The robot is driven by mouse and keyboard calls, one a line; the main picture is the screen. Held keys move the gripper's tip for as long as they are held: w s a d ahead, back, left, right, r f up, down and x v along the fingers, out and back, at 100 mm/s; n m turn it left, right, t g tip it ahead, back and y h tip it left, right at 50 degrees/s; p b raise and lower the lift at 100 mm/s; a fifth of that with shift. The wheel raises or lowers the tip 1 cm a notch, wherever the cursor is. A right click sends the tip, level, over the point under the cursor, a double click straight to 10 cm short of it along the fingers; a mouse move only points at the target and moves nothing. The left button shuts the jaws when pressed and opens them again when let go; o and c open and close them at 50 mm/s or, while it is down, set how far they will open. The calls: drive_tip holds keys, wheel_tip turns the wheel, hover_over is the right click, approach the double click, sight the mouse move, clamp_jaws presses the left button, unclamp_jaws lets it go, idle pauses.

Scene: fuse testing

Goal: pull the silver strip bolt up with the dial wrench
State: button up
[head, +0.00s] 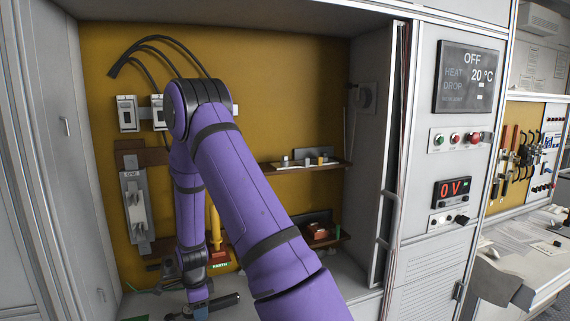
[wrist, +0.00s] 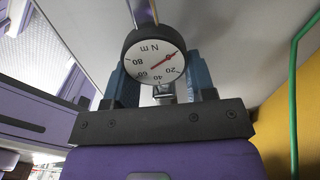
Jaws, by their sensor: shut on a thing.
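My gripper (wrist: 160,88) is shut on the dial wrench (wrist: 154,56), its blue fingers on either side of the round dial. The dial has a white face marked N m and a red needle. A thin shaft rises above the dial in the wrist view. In the head view my purple arm reaches into the cabinet and bends down to its floor at the lower left, where the gripper is small and hard to make out. A silver strip (head: 135,205) stands upright on the yellow back panel, left of my arm. I cannot make out its bolt in either view.
My arm hides the middle of the yellow panel (head: 285,65). Shelves (head: 315,166) with small parts are on the right. A yellow post (head: 214,225) stands close behind the forearm. The open cabinet door (head: 392,150) bounds the right. A green cable (wrist: 294,90) hangs at the right.

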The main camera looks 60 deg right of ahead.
drive_tip(key=shift+r, duration=1.95)
drive_tip(key=shift+s, duration=0.15)
